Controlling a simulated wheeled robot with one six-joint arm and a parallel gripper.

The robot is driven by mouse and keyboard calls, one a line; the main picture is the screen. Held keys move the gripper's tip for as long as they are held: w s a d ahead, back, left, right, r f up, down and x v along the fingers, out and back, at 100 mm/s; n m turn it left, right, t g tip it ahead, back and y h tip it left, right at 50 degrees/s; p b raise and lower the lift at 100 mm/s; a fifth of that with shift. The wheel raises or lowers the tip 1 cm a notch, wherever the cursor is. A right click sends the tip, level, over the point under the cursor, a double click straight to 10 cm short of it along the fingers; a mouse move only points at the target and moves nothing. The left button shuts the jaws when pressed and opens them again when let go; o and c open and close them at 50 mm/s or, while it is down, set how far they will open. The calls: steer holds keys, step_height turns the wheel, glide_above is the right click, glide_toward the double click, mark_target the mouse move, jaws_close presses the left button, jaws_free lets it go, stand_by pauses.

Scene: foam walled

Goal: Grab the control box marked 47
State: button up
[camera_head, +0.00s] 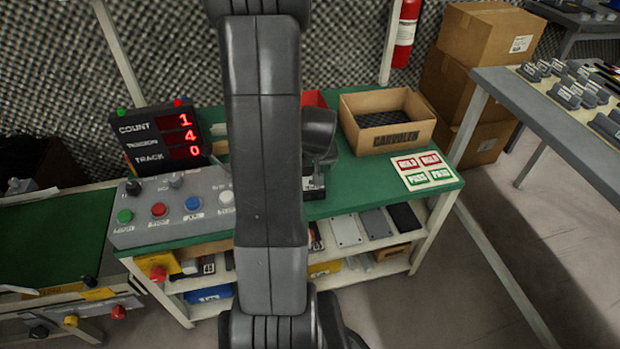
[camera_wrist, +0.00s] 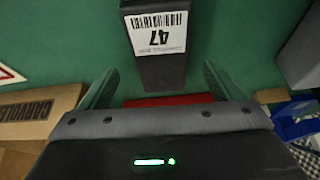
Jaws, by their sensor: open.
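The control box marked 47 (camera_wrist: 160,72) is dark with a white barcode label, upside down in the wrist view. It lies on the green bench top, its upper end cut off by the frame edge. My gripper (camera_wrist: 158,80) is open and empty, with one finger on each side of the box's near end and gaps to both. In the head view my gripper (camera_head: 320,135) hangs over the bench behind my arm, and the box there is mostly hidden.
A cardboard box (camera_head: 387,140) and a card of red and green labels (camera_head: 424,170) are on the right of the bench top (camera_head: 350,195). A button panel (camera_head: 170,212) and a red-digit counter (camera_head: 160,140) stand left. A red item (camera_wrist: 170,100) lies near the gripper.

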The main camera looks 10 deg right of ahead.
steer(key=shift+b+x, duration=0.5)
steer(key=shift+x, duration=2.2)
steer(key=c, duration=1.3)
steer(key=shift+r, duration=0.15)
